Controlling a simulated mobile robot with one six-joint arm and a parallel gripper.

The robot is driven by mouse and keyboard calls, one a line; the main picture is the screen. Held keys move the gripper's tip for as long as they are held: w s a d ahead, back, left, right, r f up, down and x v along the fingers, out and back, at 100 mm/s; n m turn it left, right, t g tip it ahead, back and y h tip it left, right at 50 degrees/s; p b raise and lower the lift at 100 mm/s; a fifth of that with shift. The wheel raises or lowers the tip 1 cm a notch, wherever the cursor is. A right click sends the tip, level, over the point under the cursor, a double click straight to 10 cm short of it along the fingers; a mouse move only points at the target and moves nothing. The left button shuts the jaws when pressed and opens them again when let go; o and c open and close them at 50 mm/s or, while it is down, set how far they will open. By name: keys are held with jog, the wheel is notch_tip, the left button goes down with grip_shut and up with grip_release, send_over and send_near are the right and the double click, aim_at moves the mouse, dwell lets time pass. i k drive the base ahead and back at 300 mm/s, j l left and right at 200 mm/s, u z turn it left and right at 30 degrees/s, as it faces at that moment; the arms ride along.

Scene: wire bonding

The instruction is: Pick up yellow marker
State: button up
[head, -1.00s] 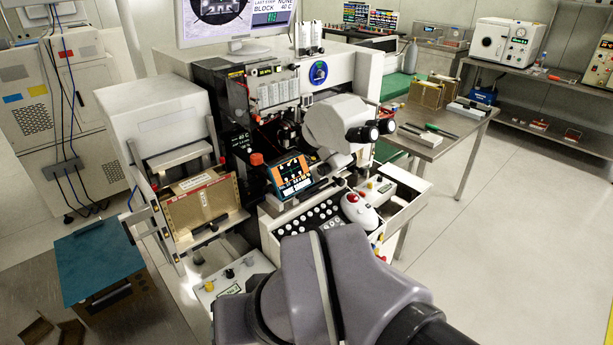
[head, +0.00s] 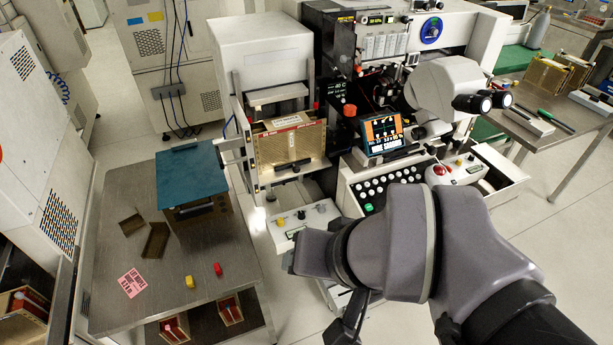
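A small yellow piece (head: 190,281), which appears to be the yellow marker, lies on the grey metal table at the lower left. A similar red piece (head: 217,269) lies just to its right. My gripper (head: 346,326) seems to be the dark part hanging below my grey arm at the bottom middle, cut by the frame edge. It is well to the right of the yellow piece and apart from it. Its fingers cannot be made out.
The metal table (head: 110,250) also carries a teal-topped box (head: 190,170), brown open trays (head: 155,240) and a pink printed card (head: 132,283). The bonding machine (head: 262,60) stands behind my arm. The table's front part around the yellow piece is mostly clear.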

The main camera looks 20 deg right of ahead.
aim_at(190, 281)
jog(key=i+j+u, duration=0.15)
jog(key=u, duration=0.3)
jog(key=i+j+u, duration=0.2)
jog(key=u, duration=0.25)
jog(key=i+u, duration=0.2)
jog(key=u, duration=0.25)
jog(key=i+u, duration=0.25)
jog(key=u, duration=0.2)
